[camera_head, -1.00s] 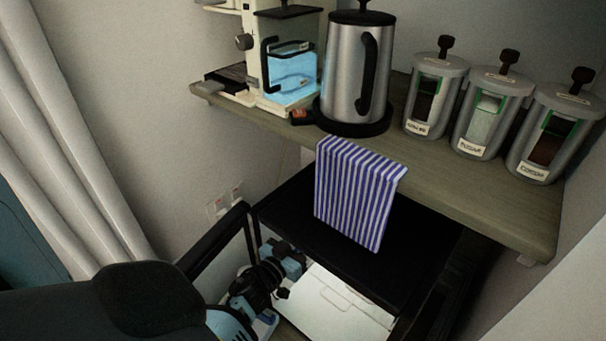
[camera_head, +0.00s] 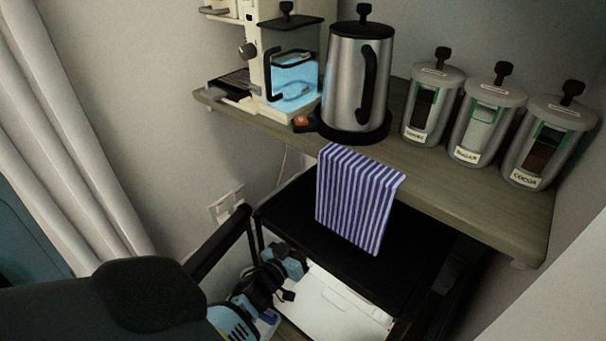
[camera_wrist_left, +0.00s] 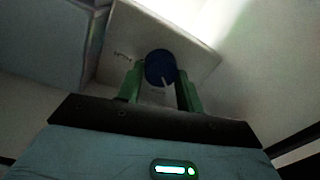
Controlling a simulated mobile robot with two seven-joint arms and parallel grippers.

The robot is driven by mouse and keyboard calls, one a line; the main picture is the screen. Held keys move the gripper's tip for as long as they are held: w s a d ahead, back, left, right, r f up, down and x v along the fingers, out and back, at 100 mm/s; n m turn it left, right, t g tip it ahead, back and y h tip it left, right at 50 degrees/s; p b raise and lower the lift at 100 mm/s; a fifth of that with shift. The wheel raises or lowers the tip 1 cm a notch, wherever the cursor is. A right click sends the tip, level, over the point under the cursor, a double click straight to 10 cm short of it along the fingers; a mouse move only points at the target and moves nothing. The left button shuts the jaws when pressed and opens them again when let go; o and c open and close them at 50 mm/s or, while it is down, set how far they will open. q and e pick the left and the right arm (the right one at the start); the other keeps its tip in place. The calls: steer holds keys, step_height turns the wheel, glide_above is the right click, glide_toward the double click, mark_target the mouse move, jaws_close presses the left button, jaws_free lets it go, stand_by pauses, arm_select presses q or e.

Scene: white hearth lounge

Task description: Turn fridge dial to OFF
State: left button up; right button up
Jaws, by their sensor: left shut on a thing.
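A round dark blue dial (camera_wrist_left: 160,66) with a pale pointer mark sits on a pale housing (camera_wrist_left: 195,45) in the left wrist view. The mark points down and slightly right in that picture. My left gripper (camera_wrist_left: 160,80) has its two green fingers on either side of the dial and is shut on it. Small lettering beside the dial is too blurred to read. In the head view my left arm reaches down beside the black-topped fridge (camera_head: 412,232); the dial and fingertips are hidden there. My right gripper is not in view.
A wooden shelf (camera_head: 470,208) above holds a coffee machine (camera_head: 258,60), a steel kettle (camera_head: 345,85) and three canisters (camera_head: 432,105). A wall socket (camera_head: 226,203) and curtain (camera_head: 60,130) are at left.

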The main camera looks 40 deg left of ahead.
arm_select(q)
steer(key=n+p, duration=0.3)
steer(key=n, duration=0.2)
steer(key=shift+a, duration=0.15)
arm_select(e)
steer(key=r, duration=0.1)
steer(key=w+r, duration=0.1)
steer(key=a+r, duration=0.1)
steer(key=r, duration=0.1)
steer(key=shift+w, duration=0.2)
arm_select(q)
steer(key=shift+p, duration=0.3)
steer(key=shift+f, duration=0.1)
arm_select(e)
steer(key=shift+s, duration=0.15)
arm_select(q)
steer(key=o, duration=1)
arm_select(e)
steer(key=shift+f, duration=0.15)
